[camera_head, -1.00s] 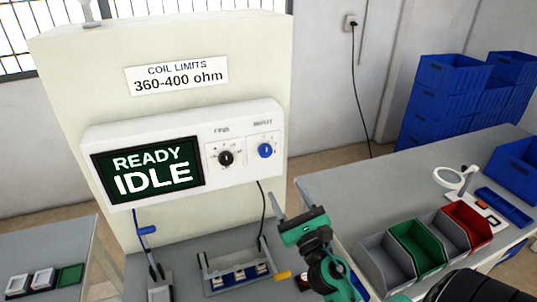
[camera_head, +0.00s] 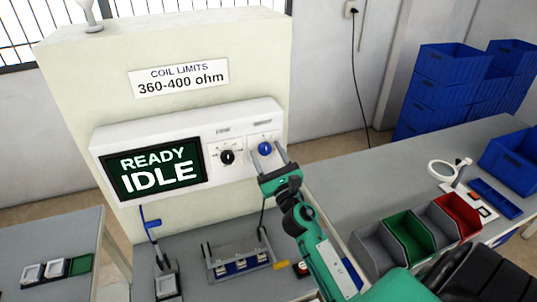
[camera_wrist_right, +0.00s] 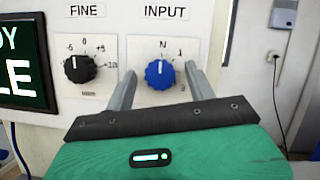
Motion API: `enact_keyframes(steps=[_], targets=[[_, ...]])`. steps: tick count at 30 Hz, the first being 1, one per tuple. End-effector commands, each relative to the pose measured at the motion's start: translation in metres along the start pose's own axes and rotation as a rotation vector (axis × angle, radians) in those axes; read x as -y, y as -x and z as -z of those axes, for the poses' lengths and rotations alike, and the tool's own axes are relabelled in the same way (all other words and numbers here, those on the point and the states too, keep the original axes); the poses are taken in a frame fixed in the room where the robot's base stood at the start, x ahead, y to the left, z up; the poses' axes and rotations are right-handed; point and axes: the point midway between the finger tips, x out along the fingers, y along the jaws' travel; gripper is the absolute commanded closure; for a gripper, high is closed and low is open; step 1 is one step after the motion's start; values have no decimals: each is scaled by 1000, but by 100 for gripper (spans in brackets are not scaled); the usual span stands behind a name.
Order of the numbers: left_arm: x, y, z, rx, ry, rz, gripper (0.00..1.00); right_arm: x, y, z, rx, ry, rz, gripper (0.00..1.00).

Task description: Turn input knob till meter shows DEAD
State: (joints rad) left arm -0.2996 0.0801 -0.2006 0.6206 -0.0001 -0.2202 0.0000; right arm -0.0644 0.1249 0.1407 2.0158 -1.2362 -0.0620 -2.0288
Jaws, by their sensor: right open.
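The blue input knob (camera_head: 265,148) is on the right of the white meter panel (camera_head: 240,114). It also shows in the right wrist view (camera_wrist_right: 160,74), under the word INPUT, its white mark pointing up near N. The meter screen (camera_head: 160,172) reads READY IDLE. My right gripper (camera_head: 266,151) is open, its two fingers on either side of the knob in the wrist view (camera_wrist_right: 160,85). Whether they touch it I cannot tell. The black fine knob (camera_head: 227,157) sits to the left of the input knob. My left gripper is not in view.
A fixture (camera_head: 238,262) with blue and white parts stands on the bench below the panel. Grey, green and red bins (camera_head: 408,235) and a magnifier (camera_head: 446,172) stand on the right table. Blue crates (camera_head: 440,90) are stacked behind.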

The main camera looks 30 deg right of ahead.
Motion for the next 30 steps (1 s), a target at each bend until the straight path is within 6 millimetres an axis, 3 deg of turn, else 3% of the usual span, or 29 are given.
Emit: enact_keyframes(steps=[3, 9, 10, 20, 30], targets=[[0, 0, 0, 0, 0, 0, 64, 0, 0, 0, 0, 0, 0, 48], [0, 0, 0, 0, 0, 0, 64, 0, 0, 0, 0, 0, 0, 88], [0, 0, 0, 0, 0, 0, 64, 0, 0, 0, 0, 0, 0, 89], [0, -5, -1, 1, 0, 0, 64, -1, 1, 1, 1, -51, 21, 89], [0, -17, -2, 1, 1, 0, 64, -3, 1, 1, 1, -265, 110, 89]])
